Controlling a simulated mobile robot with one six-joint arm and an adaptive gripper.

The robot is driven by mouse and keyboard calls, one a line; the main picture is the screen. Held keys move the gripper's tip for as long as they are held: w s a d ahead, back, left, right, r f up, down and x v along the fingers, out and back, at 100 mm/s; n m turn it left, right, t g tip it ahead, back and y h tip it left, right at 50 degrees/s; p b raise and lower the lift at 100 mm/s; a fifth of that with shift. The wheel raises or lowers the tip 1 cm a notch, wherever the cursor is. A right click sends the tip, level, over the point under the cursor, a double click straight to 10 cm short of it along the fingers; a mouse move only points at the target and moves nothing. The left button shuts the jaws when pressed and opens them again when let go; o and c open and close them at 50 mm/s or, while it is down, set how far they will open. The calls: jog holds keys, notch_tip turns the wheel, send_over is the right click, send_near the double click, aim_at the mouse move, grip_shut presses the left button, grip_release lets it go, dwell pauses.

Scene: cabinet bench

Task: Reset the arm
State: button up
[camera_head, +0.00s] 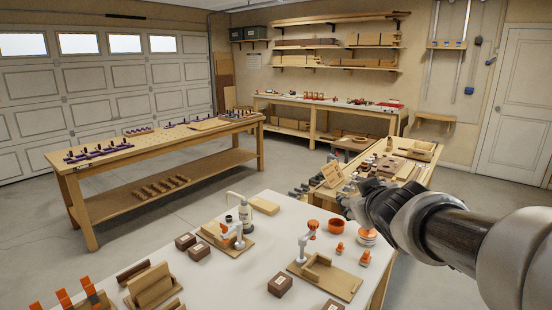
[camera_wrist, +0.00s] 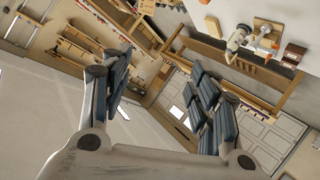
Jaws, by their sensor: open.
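My gripper shows in the wrist view (camera_wrist: 160,95) with its two dark ridged fingers spread wide apart. Nothing is between the fingers; the room shows through the gap. In the head view my arm comes in from the right edge and reaches left. The gripper end (camera_head: 345,203) is in the air near the right edge of the white table, and its fingers are small and partly hidden by the wrist there.
A white table (camera_head: 262,285) in front holds wooden fixtures, brown boxes (camera_head: 280,284) and orange parts (camera_head: 364,258). A wooden bench (camera_head: 75,170) stands at left. Another bench (camera_head: 425,172) with wooden items is behind my arm. Open floor (camera_head: 160,230) lies between the left bench and the white table.

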jog(key=s+a+f+m+g, duration=0.1)
jog(key=s+f+g, duration=0.2)
jog(key=s, duration=0.8)
jog(key=s+a+f+m+g, duration=0.1)
jog(key=s+a+f+g, duration=0.1)
jog(key=s+f, duration=0.4)
jog(key=s+a+f+m+g+y, duration=0.1)
jog(key=s+f, duration=0.4)
jog(key=s, duration=1.1)
jog(key=m+g, duration=0.1)
jog(key=g, duration=0.1)
jog(key=shift+s+a+g, duration=0.25)
jog(key=shift+a+g, duration=0.1)
jog(key=shift+g, duration=0.05)
jog(key=shift+c, duration=0.2)
